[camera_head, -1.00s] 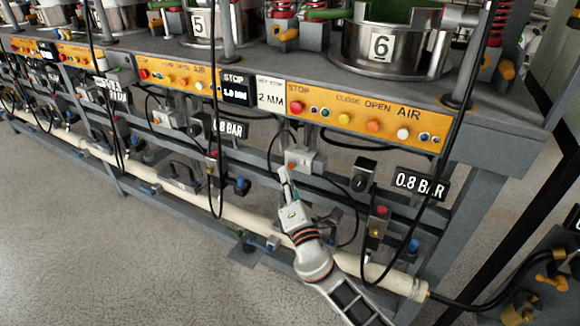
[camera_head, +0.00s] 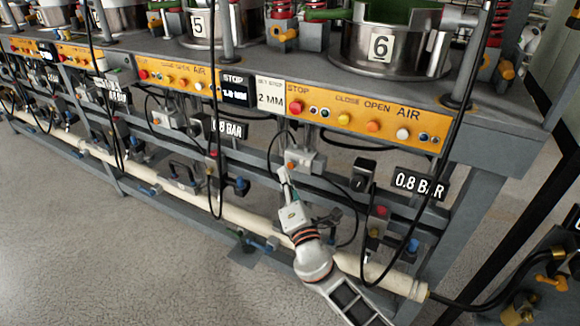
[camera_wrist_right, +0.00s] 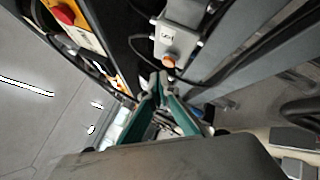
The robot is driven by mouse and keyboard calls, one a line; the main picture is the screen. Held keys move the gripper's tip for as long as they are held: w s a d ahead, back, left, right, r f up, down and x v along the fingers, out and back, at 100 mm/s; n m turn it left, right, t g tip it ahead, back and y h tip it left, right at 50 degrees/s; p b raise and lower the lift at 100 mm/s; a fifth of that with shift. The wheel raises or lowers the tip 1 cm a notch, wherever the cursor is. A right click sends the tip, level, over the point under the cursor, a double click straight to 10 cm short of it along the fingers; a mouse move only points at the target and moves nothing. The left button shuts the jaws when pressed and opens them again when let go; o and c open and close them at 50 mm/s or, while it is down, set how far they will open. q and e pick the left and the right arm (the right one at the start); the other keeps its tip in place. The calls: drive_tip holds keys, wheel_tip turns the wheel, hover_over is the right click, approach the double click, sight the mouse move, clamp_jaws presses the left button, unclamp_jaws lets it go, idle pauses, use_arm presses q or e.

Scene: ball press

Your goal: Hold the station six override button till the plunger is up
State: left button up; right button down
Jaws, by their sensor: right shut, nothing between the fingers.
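The station six override button looks to be the small orange button (camera_head: 290,166) on a grey valve box (camera_head: 312,162) below the station six panel. It also shows in the right wrist view (camera_wrist_right: 169,61). My right gripper (camera_head: 283,173) is shut and empty, with its fingertips right at the button's front. In the right wrist view the teal-sided fingers (camera_wrist_right: 160,78) end just beside the button; I cannot tell whether they touch or press it. Station six (camera_head: 381,47) is a steel ring above the panel. I cannot make out its plunger's position. My left gripper is out of view.
The yellow panel (camera_head: 385,125) with several buttons runs above the valve box. A black cable (camera_head: 456,115) hangs at the right. A 0.8 BAR sign (camera_head: 420,184) and a cream pipe (camera_head: 380,272) sit lower. The floor (camera_head: 130,260) in front is clear.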

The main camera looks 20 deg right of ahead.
drive_tip(key=shift+d, duration=0.15)
drive_tip(key=shift+w+d, duration=0.2)
drive_tip(key=shift+w, duration=0.05)
idle(0.5)
drive_tip(key=shift+w+d+b, duration=0.2)
drive_tip(key=shift+d+b, duration=0.1)
idle(0.5)
drive_tip(key=shift+w+d, duration=0.1)
idle(0.4)
drive_tip(key=shift+s+a, duration=0.6)
drive_tip(key=shift+a, duration=0.2)
